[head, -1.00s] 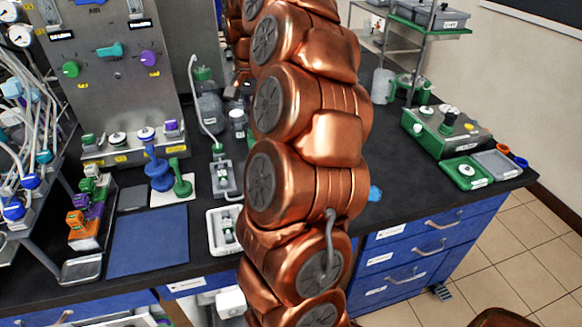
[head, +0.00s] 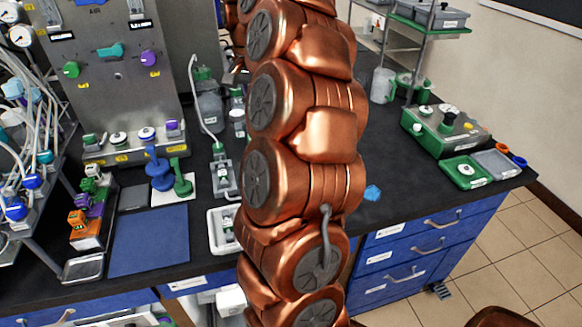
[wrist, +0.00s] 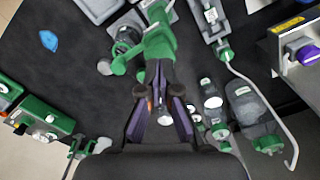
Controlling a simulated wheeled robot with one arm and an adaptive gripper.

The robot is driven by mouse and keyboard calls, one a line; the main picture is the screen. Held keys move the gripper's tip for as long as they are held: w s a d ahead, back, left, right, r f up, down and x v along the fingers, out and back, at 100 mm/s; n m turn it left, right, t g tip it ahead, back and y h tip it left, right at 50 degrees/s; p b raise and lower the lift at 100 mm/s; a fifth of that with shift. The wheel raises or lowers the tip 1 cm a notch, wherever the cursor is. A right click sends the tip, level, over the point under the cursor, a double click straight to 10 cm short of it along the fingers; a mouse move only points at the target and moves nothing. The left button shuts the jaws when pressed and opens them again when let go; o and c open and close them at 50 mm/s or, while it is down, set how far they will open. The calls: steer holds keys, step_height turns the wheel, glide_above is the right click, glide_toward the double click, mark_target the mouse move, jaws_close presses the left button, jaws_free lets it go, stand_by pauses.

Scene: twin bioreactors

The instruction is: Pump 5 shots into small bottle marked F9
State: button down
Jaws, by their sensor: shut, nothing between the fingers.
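My gripper (wrist: 160,112) is at the centre of the wrist view, with dark purple-edged fingers that are shut and hold nothing. A green piece of equipment (wrist: 157,42), possibly the pump, lies just beyond the fingertips. I cannot tell whether they touch. Several small bottles (wrist: 212,102) stand right of the fingers, and no F9 mark is readable. In the head view my copper arm hides the gripper and that part of the bench. One small bottle (head: 237,117) shows beside the arm.
A larger green-capped bottle (wrist: 250,108) with a tube stands right in the wrist view; it also shows in the head view (head: 209,108). A blue mat (head: 148,242) lies left.

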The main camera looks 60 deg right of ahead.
steer(key=shift+f, duration=0.15)
steer(key=shift+f+b, duration=1.5)
steer(key=shift+f, duration=0.4)
steer(key=shift+r, duration=0.15)
steer(key=shift+r+p, duration=0.65)
steer(key=shift+r, duration=1.3)
steer(key=shift+f, duration=0.2)
